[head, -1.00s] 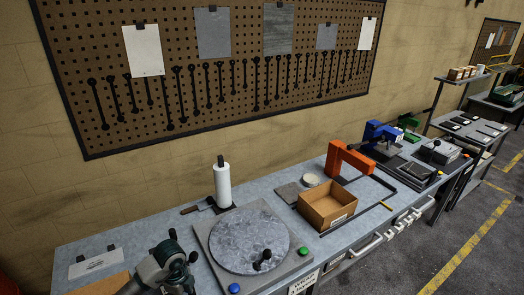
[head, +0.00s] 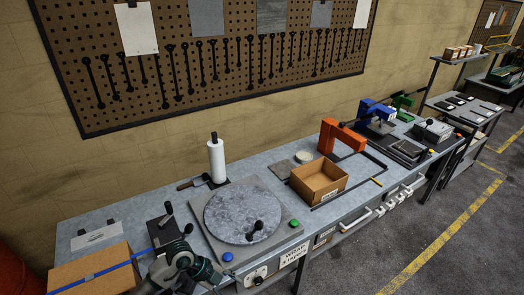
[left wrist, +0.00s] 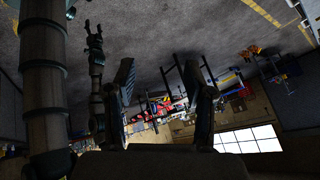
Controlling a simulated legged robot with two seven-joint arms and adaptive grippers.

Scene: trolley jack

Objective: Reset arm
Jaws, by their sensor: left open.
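My left gripper (left wrist: 165,85) is open in the left wrist view, its two dark fingers spread wide with nothing between them. The floor and far workshop show past them. Another arm of mine with a small dark claw at its end, which looks like my right gripper (left wrist: 94,35), shows left of the fingers; it is too small and dark to tell its jaw state. In the head view a grey and dark-green arm part at the bottom left looks like mine, over the bench (head: 110,225) edge; no fingertips show there. No trolley jack can be made out.
The bench carries a round stone plate (head: 243,213), a paper roll (head: 216,161), an open cardboard box (head: 318,181), an orange frame (head: 340,139), a blue press (head: 377,113) and a closed carton (head: 95,270). Floor (head: 420,215) is clear at right.

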